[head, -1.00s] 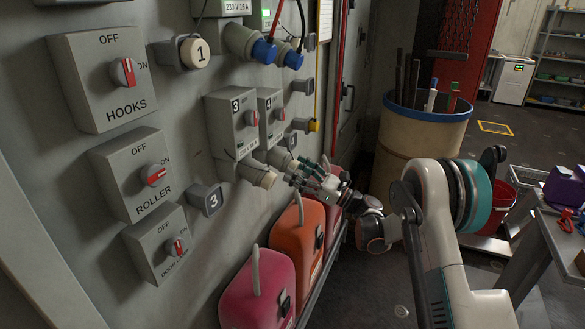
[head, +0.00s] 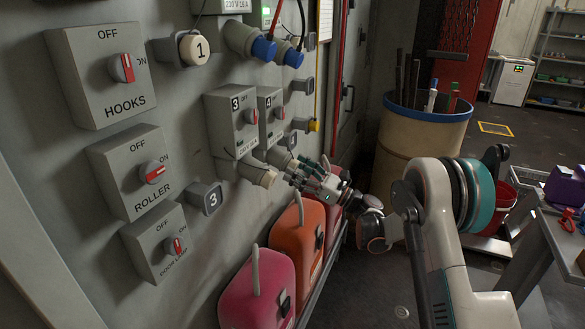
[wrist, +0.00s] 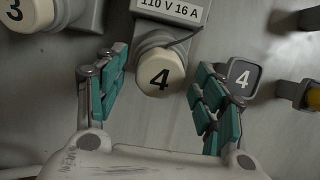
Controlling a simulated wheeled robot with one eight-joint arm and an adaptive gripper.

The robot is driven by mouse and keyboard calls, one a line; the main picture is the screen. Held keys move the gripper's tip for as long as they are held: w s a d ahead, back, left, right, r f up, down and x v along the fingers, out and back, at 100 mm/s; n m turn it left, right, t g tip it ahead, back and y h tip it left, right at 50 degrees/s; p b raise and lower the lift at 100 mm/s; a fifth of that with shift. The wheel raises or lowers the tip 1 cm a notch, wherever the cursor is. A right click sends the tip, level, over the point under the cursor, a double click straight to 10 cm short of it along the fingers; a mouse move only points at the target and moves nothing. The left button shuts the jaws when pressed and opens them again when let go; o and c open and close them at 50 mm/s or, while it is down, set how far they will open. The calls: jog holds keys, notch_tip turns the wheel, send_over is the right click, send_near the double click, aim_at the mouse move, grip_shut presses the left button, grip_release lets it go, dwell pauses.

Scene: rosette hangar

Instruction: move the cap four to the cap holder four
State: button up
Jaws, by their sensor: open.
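Cap four (wrist: 160,74) is a round cream cap marked with a black 4, fitted on the grey socket under the 110 V 16 A label in the wrist view. My gripper (wrist: 158,95) is open, with one teal-padded finger on each side of the cap and clear gaps between. In the head view my gripper (head: 300,173) is at the wall below switch box 4, and the cap is hard to make out there. Cap holder four (wrist: 243,77) is a dark grey square piece marked 4, right of the cap and partly behind the right finger. It appears empty.
A cream cap marked 3 (wrist: 28,12) is at upper left in the wrist view. A yellow part (wrist: 312,96) is at the right edge. In the head view, an orange case (head: 297,240) and a pink case (head: 258,290) stand below along the wall.

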jog(key=c, duration=1.5)
jog(key=shift+d, duration=0.1)
jog(key=b+v, duration=0.2)
jog(key=v, duration=0.3)
jog(key=shift+s+d+f, duration=0.15)
jog(key=shift+d+f, duration=0.05)
jog(key=shift+d, duration=0.15)
jog(key=shift+r, duration=0.15)
